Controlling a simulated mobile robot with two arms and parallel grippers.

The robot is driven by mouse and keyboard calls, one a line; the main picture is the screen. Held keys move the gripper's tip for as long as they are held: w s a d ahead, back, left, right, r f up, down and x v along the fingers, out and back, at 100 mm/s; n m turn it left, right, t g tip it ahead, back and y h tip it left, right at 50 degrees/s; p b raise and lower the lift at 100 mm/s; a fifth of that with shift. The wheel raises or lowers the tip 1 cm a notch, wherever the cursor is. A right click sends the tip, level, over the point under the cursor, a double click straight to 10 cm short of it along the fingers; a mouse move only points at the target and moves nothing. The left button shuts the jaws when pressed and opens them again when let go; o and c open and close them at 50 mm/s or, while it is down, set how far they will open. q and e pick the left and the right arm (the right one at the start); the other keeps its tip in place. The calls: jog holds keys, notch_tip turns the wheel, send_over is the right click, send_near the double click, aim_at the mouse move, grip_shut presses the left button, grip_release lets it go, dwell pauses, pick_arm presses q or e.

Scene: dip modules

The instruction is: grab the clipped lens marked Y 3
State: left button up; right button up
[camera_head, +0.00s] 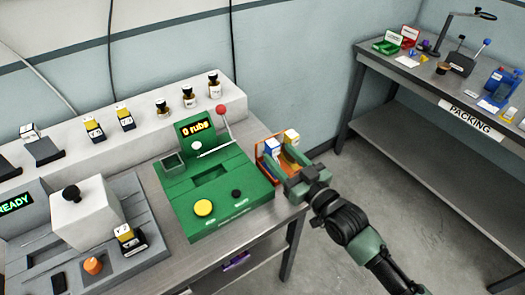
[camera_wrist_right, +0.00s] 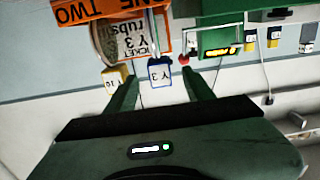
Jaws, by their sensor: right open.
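The lens marked Y 3 is a white block with a blue frame (camera_wrist_right: 160,73) in the right wrist view. It appears between the two fingers of my right gripper (camera_wrist_right: 162,80), which is open and empty; I cannot tell the remaining gap in depth. In the head view a white and blue block (camera_head: 292,137), likely the same one, stands at the orange rack (camera_head: 262,158). My right gripper (camera_head: 291,173) is just in front of that rack. My left gripper is not in view.
A yellow-framed block marked Y 10 (camera_wrist_right: 113,80) sits close beside the left finger in the wrist view. The green machine (camera_head: 225,195) with a red-knobbed lever stands left of the rack. The packing table (camera_head: 450,100) is at the back right.

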aim_at(276, 150)
jog(key=shift+w+a, duration=0.25)
jog(key=shift+w, duration=0.1)
jog(key=shift+p+x, duration=0.35)
jog(key=shift+x, duration=0.85)
jog(key=x, duration=0.3)
jog(key=shift+w+a+r, duration=0.1)
jog(key=shift+w+a, duration=0.1)
jog(key=shift+w, duration=0.05)
jog(key=shift+w+a, duration=0.15)
jog(key=shift+w, duration=0.05)
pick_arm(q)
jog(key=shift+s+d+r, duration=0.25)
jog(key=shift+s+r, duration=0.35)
pick_arm(e)
grip_shut()
